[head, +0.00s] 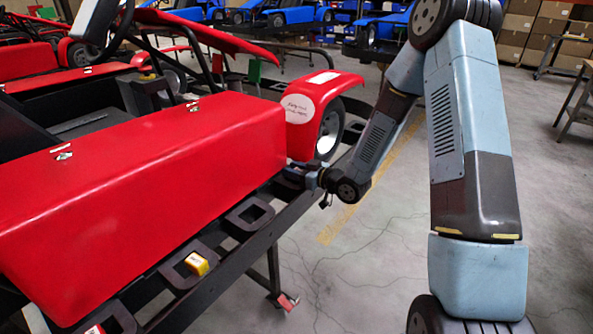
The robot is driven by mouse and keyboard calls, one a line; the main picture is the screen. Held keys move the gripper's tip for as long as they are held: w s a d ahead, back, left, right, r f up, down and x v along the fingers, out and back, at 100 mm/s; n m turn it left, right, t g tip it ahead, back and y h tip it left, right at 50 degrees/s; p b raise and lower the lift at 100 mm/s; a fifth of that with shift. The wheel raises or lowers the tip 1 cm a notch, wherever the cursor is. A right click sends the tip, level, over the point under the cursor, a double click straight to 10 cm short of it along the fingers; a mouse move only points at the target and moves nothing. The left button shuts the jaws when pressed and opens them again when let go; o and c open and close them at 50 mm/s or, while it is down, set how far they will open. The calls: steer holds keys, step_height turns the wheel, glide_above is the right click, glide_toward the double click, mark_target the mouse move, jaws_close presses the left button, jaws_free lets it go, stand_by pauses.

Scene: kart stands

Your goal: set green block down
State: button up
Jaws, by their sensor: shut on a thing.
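My gripper (308,178) is at the far end of my arm, low beside the black side rail (262,240) of the red kart. It points left, towards the gap between the long red body panel (160,180) and the red wheel cover (340,85). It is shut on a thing. Its fingertips are small and dark here, and the green block in them cannot be made out. Whether the block touches the rail cannot be told.
The rail carries several black open brackets (250,216). A yellow block (197,263) sits in a nearer one. The kart's wheel (330,130) stands just behind my gripper. A stand leg (275,272) reaches the floor.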

steer(key=o, duration=1)
steer(key=shift+f, duration=0.1)
steer(key=shift+d, duration=0.1)
